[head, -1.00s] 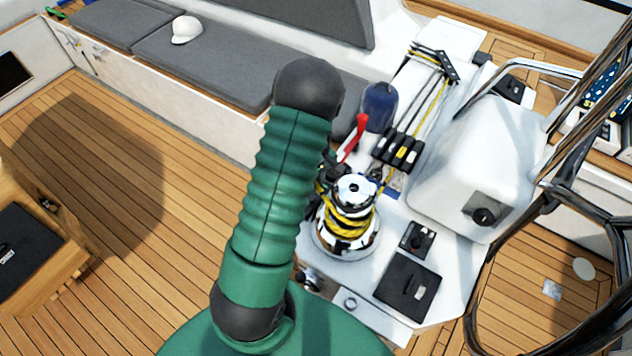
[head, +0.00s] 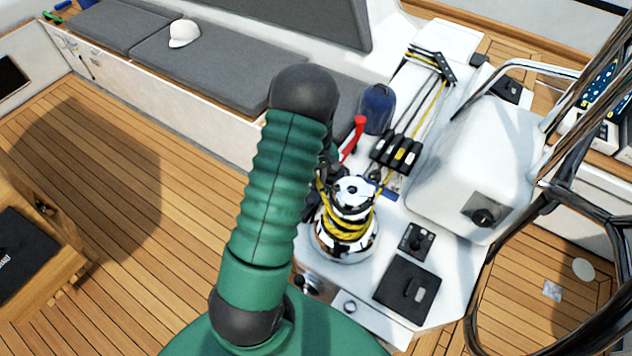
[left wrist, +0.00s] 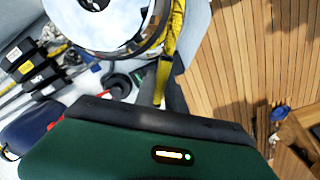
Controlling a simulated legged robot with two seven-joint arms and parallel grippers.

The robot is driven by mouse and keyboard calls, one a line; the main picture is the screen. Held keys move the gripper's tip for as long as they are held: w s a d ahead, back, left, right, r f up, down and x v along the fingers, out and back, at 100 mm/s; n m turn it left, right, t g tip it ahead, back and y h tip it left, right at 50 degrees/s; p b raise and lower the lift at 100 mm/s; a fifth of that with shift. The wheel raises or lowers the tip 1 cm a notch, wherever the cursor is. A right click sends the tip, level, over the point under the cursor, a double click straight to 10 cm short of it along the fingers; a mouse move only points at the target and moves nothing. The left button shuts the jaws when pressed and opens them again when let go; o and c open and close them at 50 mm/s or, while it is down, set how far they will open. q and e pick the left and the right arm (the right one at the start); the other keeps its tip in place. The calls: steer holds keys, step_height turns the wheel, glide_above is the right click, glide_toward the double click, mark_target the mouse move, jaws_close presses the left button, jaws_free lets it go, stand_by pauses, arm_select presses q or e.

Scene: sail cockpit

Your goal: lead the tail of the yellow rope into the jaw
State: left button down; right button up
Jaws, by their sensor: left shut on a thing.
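The chrome winch (head: 345,238) stands on the white console, with several turns of yellow rope (head: 347,228) around its drum. Its round top, where the jaw (head: 353,194) is, shows from above; the jaw's slot is too small to make out. The winch also fills the top of the left wrist view (left wrist: 105,22). The yellow rope's tail (left wrist: 172,45) runs from beside the winch down to my left gripper (left wrist: 164,98), which is shut on it. In the head view my green arm largely hides this gripper (head: 318,198), left of the winch top.
A white pod (head: 470,170) and a steering wheel (head: 480,285) stand to the right.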

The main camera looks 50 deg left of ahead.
arm_select(q)
steer(key=w+m, duration=0.2)
steer(key=shift+w+a+m, duration=0.2)
steer(key=shift+a+m, duration=0.1)
steer(key=shift+a, duration=0.05)
steer(key=w+m, duration=0.2)
steer(key=shift+w+m+b, duration=0.3)
steer(key=shift+b, duration=0.1)
